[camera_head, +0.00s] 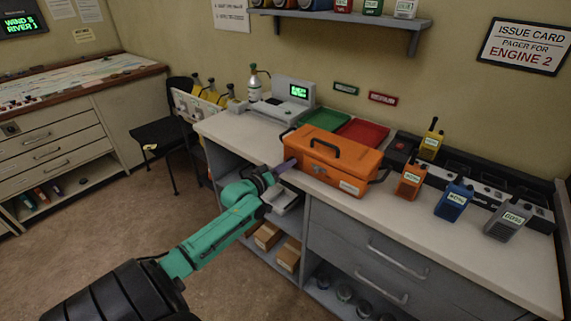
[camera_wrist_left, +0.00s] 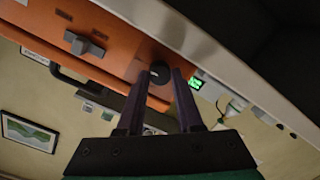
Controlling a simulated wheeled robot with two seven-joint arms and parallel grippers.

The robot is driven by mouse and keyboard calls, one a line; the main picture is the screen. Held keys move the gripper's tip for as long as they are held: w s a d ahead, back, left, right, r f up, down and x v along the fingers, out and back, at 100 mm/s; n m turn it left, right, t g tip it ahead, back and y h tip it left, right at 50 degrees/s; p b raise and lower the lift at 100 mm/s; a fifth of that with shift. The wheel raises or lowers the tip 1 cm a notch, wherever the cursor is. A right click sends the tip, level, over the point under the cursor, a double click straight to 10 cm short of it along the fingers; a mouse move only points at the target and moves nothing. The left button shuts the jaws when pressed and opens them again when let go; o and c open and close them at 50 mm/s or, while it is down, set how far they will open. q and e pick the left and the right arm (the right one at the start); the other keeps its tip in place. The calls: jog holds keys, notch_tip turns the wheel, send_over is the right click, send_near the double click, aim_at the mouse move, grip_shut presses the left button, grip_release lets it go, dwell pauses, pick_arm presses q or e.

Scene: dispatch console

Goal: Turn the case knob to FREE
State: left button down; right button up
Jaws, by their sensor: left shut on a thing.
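The orange case (camera_head: 335,160) with a black top handle stands shut on the counter in the head view. In the left wrist view the case (camera_wrist_left: 125,55) appears tilted, with a round dark knob (camera_wrist_left: 160,70) on its face. My left gripper (camera_head: 287,164) reaches the left end of the case from the front. In the left wrist view its two fingers (camera_wrist_left: 161,82) lie on either side of the knob, shut on it. A small light mark shows on the knob; which setting it points to cannot be read. My right gripper is not in view.
A grey latch (camera_wrist_left: 85,45) sits beside the knob on the case. Green (camera_head: 325,119) and red (camera_head: 362,132) trays lie behind the case. Several radios, one orange (camera_head: 411,181), stand to its right. The counter edge (camera_head: 420,236) runs close below the case.

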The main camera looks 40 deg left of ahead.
pick_arm(q)
jog(key=shift+m, duration=0.4)
jog(key=c, duration=0.8)
grip_release()
jog(key=shift+c, duration=0.2)
jog(key=shift+s, duration=0.1)
jog(key=s+r, duration=0.1)
jog(key=s, duration=1.3)
jog(key=shift+s+d+r, duration=0.15)
